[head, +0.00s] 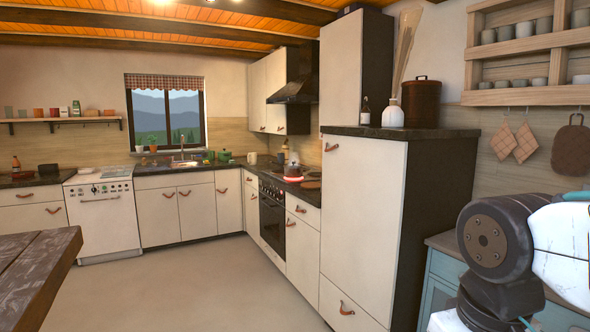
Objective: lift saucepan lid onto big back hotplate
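A small dark saucepan (292,170) stands far off on the stove (272,212), in the dark counter run along the right wall. A red glow shows at its base. I cannot tell at this size whether a lid is on it or lies elsewhere. The separate hotplates, including the big back one, cannot be made out. My gripper is outside the picture; only part of my arm shows at the lower right.
A tall white cabinet (362,210) stands to the right of the stove. A dark table (40,270) juts in at the lower left. A white appliance (103,218) stands at the back left. The floor (190,290) between is clear.

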